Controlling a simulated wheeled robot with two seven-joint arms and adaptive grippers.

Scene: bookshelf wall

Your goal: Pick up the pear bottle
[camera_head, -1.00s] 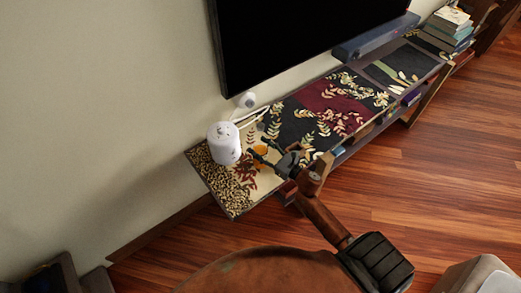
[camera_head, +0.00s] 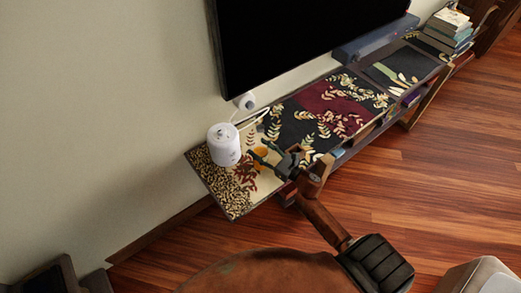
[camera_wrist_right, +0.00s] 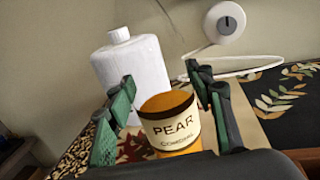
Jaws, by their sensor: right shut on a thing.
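The pear bottle (camera_wrist_right: 172,125) is orange with a cream label reading "PEAR" and a dark band, and it stands between the green-padded fingers of my right gripper (camera_wrist_right: 161,84) in the right wrist view. In the head view the bottle (camera_head: 261,152) is a small orange patch near the left end of the long low shelf unit. My right gripper (camera_head: 259,149) reaches it from the lower right and is shut on it. The bottle's lower part is hidden by the gripper body in the wrist view. My left gripper is not in view.
A white jug-like container (camera_head: 224,145) stands close behind the bottle. A round white device (camera_head: 245,101) with a cable is by the wall. The patterned shelf top (camera_head: 212,182) runs right under a dark television (camera_head: 300,35). Books (camera_head: 450,27) are stacked far right.

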